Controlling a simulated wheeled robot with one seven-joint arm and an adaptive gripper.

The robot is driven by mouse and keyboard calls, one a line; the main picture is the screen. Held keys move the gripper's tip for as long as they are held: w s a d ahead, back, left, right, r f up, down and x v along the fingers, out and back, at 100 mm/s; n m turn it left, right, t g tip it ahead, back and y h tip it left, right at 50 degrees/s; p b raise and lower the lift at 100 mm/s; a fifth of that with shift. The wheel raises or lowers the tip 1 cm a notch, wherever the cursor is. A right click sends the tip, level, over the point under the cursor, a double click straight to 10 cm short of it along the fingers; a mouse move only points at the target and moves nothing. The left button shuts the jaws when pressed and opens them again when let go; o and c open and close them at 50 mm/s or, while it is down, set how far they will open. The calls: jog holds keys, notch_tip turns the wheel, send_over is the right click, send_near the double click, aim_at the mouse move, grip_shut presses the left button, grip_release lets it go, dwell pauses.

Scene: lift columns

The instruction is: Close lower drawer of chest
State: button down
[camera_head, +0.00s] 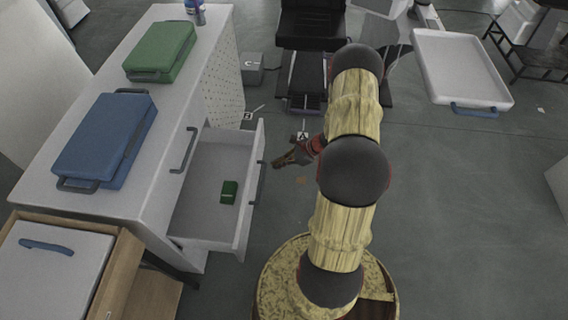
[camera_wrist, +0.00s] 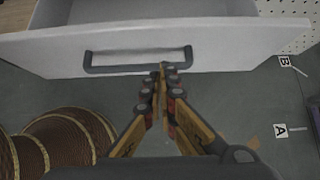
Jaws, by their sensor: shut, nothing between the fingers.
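The white chest (camera_head: 160,115) stands at the left in the head view. Its lower drawer (camera_head: 205,212) is pulled out to the right, and a small dark green box (camera_head: 229,191) lies inside. The drawer's dark bar handle (camera_head: 257,183) is on its front panel. My gripper (camera_head: 279,163) is just right of the drawer front, close to the handle. In the wrist view the drawer front (camera_wrist: 215,42) spans the top, with the handle (camera_wrist: 137,68) at the centre. My gripper (camera_wrist: 160,70) is shut and empty, its tips near the handle's right end; contact cannot be told.
A blue case (camera_head: 105,138) and a green case (camera_head: 160,50) lie on the chest top. A wooden cabinet (camera_head: 130,255) stands at the lower left. A white tray (camera_head: 460,70) is at the upper right. The floor (camera_head: 455,210) at the right is clear.

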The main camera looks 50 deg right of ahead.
aim_at(255, 170)
jog(key=shift+w+a+f+b, duration=0.4)
jog(key=shift+w+a, duration=0.25)
jog(key=shift+w, duration=0.2)
jog(key=shift+w+a+f+b, duration=0.35)
jog(key=shift+w+a+f, duration=0.1)
jog(key=shift+w+a, duration=0.35)
jog(key=shift+w+a+f+b, duration=0.4)
jog(key=shift+w+a, duration=0.15)
jog(key=shift+w, duration=0.35)
